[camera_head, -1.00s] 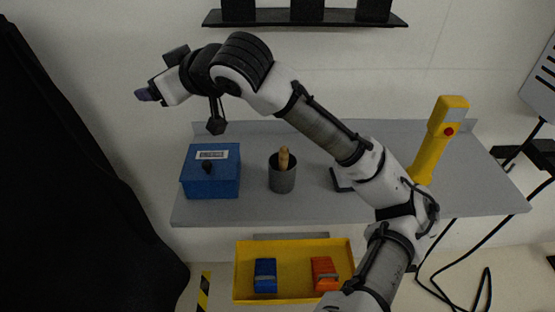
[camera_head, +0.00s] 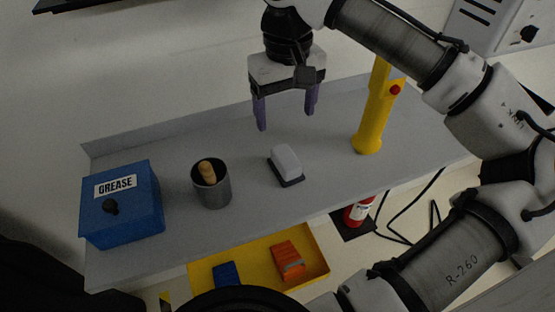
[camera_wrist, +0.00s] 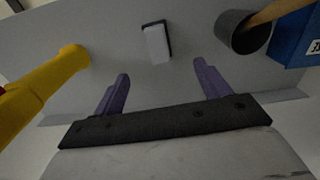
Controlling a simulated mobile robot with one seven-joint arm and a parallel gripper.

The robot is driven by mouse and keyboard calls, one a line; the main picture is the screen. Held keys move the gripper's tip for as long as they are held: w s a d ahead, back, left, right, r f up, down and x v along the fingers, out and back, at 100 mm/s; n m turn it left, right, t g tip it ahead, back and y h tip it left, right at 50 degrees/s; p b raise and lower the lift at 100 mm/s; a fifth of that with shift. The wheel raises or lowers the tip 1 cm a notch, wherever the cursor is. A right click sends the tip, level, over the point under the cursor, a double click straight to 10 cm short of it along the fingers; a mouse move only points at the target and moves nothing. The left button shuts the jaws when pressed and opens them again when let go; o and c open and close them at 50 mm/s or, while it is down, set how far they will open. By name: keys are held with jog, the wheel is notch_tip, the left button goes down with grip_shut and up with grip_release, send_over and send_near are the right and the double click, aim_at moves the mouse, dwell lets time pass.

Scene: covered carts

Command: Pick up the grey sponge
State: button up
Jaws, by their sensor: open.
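The grey sponge (camera_head: 287,158) is a pale grey block on a dark base, lying on the grey table (camera_head: 240,233). It shows in the wrist view too (camera_wrist: 156,45), ahead of the fingers and between their lines. My gripper (camera_head: 287,122) is open and empty, with purple fingers pointing down. It hangs above and behind the sponge in the head view, apart from it. In the wrist view my gripper (camera_wrist: 160,78) has both fingertips well spread.
A grey cup (camera_head: 212,188) with a wooden handle and a blue grease box (camera_head: 122,205) stand left of the sponge. A yellow post (camera_head: 372,115) with a red button stands right. A yellow drawer (camera_head: 318,262) holding blue and orange items sits below the table front.

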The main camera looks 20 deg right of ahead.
aim_at(286, 157)
notch_tip(286, 157, down, 9)
jog(key=shift+w+f, duration=0.1)
jog(key=shift+w+d+f+p, duration=0.15)
jog(key=shift+f+p, duration=0.3)
jog(key=shift+f, duration=0.9)
jog(key=shift+d+f+p, duration=0.1)
jog(key=shift+f+p, duration=0.3)
jog(key=shift+f, duration=0.95)
jog(key=c, duration=1.1)
notch_tip(286, 157, up, 20)
jog(key=shift+r+b, duration=0.1)
jog(key=shift+b, duration=0.75)
